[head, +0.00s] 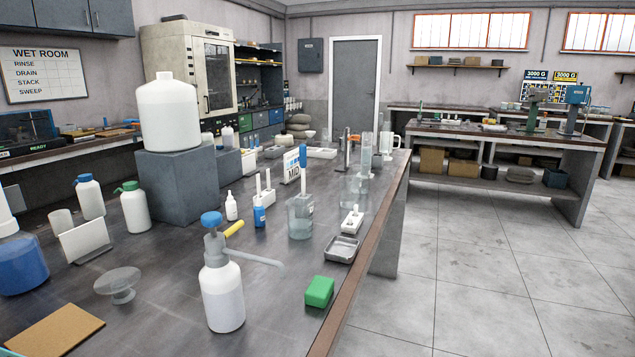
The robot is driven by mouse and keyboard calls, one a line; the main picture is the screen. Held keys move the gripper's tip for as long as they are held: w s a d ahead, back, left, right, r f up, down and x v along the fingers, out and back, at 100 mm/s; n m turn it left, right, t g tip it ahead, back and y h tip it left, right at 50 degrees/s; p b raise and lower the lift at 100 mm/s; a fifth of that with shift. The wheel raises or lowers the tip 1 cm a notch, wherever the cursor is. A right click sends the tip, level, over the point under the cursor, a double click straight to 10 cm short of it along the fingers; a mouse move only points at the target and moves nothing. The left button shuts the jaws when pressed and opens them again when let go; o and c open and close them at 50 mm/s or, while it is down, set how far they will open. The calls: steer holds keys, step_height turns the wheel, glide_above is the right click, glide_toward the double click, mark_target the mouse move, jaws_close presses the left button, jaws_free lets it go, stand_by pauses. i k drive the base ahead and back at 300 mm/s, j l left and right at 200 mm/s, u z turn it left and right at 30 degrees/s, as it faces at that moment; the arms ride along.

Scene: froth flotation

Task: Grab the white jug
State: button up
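A small white jug (387,141) with a side handle stands upright near the far right end of the long dark bench (165,290). Clear cylinders stand close to its left and partly crowd it. A much larger white bottle-shaped container (171,118) with a narrow capped neck stands on a grey block at the left. My gripper is not in view.
Near the front stand a blue-topped pump bottle (222,295), a green block (319,291) and a metal tray (342,249). A beaker (300,217) stands mid-bench. Open tiled floor (470,260) lies right of the bench, before a second bench (500,135).

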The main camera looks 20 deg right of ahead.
mark_target(391, 149)
steer(key=i+l+u, duration=0.25)
steer(key=l, duration=0.2)
steer(key=l+u, duration=0.3)
steer(key=l, duration=0.15)
steer(key=l+u, duration=0.25)
steer(key=l, duration=0.25)
steer(key=l+u, duration=0.25)
steer(key=l, duration=3.1)
steer(key=k, duration=0.1)
